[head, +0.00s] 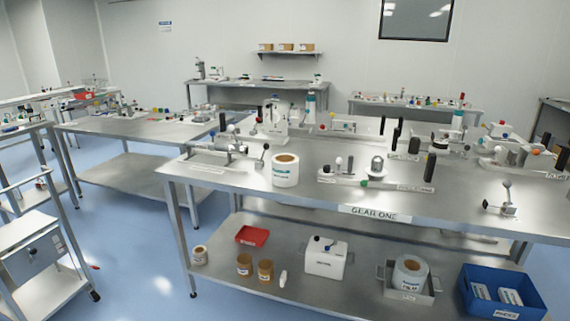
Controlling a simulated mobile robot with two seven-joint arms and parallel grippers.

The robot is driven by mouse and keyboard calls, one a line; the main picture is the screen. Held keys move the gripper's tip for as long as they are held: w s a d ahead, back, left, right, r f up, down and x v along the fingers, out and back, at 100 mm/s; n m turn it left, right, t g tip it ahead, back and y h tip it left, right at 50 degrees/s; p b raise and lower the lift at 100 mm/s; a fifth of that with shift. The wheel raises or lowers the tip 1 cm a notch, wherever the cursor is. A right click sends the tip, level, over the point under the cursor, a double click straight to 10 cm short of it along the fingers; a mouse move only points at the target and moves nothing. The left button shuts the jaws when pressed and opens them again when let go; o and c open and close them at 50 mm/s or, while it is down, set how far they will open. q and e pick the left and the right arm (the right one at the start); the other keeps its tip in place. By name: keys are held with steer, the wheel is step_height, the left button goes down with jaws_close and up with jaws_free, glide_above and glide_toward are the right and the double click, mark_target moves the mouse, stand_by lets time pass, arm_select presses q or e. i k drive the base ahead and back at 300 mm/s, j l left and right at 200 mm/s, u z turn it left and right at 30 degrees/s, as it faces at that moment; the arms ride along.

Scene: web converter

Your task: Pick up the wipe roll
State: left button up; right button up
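A large white roll with a brown core and a printed label (285,172) stands upright on the top of the near steel table, towards its left part. A second white roll with a label (410,274) sits in a grey metal tray (390,287) on the lower shelf. A smaller pale roll (200,256) stands at the left end of that shelf. The print is too small to tell which one is the wipe roll. Neither of my grippers shows in the head view.
The near steel table (260,186) carries metal fixtures with knobs and levers. Its lower shelf holds a red tray (252,236), amber jars (265,271), a white box (325,259) and a blue bin (500,292).

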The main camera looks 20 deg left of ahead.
mark_target(284, 166)
steer(key=i+j, duration=0.1)
steer(key=i, duration=0.5)
steer(key=i+j, duration=0.15)
steer(key=i, duration=0.4)
steer(key=u, duration=0.05)
